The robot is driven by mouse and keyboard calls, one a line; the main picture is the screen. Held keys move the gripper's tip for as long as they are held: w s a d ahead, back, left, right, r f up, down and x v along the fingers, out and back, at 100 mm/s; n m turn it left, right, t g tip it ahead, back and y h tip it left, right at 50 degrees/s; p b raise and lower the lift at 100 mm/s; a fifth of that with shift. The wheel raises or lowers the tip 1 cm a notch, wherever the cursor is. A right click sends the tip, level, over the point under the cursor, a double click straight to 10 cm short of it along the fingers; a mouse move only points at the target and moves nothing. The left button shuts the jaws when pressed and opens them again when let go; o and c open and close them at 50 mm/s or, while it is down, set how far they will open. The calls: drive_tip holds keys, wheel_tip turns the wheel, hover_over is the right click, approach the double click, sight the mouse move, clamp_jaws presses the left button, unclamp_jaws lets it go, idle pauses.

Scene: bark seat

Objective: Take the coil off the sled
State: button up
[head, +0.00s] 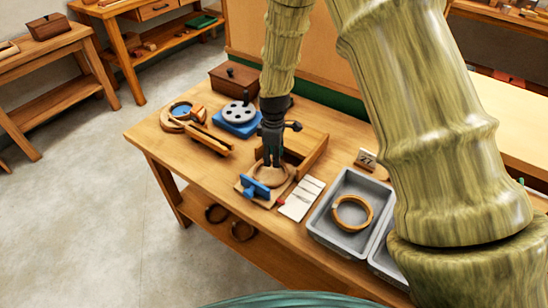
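A light wooden board with a blue clamp-like part (254,186), which looks like the sled, lies on the workbench in the middle of the head view. A round tan piece (271,180), probably the coil, sits on it just behind the blue part. My gripper (272,163) points down directly over this round piece, with its dark fingertips at or just above it. The fingers hide part of the piece, and I cannot tell whether they touch it or how far apart they are. Another tan ring (352,213) lies in a grey bin.
An open wooden box (312,157) is close behind my gripper. A blue block with a grey disc (238,118) stands farther back left.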

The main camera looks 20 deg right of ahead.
wheel_tip(320, 180, up, 10)
drive_tip(key=shift+r, duration=0.25)
idle(0.6)
